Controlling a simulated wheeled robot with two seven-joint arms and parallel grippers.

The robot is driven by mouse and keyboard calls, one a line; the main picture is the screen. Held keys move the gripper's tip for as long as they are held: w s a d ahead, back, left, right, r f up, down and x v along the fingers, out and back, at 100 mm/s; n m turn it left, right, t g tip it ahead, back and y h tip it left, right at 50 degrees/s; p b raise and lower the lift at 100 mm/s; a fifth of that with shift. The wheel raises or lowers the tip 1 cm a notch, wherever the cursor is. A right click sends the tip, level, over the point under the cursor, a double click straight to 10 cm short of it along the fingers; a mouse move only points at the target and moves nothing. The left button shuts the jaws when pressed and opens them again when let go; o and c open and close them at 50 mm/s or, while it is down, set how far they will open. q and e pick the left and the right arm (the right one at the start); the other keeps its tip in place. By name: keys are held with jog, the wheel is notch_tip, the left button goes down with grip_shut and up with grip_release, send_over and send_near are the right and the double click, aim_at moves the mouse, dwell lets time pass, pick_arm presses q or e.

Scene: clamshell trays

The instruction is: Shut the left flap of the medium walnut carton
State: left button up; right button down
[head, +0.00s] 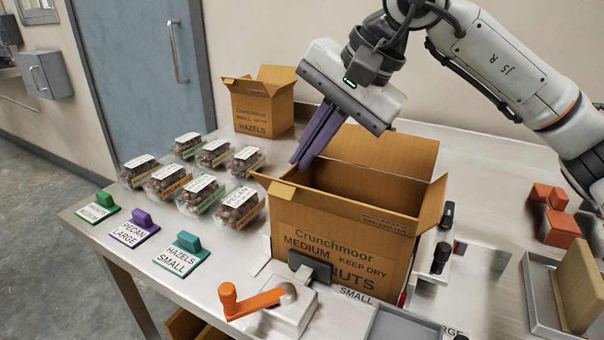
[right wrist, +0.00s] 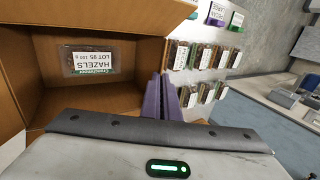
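The medium carton (head: 345,240) stands on the steel table, its top open; its front reads MEDIUM and part of a word ending in NUTS. Its left flap (head: 272,185) sticks outward from the left rim. The far flap (head: 390,150) stands up, and the right flap (head: 433,203) leans outward. My right gripper (head: 301,163) has its purple fingers pressed together, pointing down at the left rim beside the flap; whether they touch it is unclear. The right wrist view shows the fingers (right wrist: 168,95) by the carton wall and a hazels pack (right wrist: 92,62) inside. My left gripper is out of view.
A small open carton (head: 262,105) stands behind. Several clear nut trays (head: 166,180) are left of the medium carton, near labelled stamps (head: 133,230). An orange-handled device (head: 285,305) stands in front; orange blocks (head: 560,225) and a grey tray (head: 540,300) lie right.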

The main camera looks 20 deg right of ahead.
jog(key=shift+s+d+f+t+y+b, duration=0.15)
jog(key=shift+t+y+b, duration=0.25)
jog(key=shift+b, duration=0.4)
jog(key=c, duration=2)
grip_release()
jog(key=p+v, duration=0.1)
jog(key=v, duration=0.9)
jog(key=shift+p, duration=0.35)
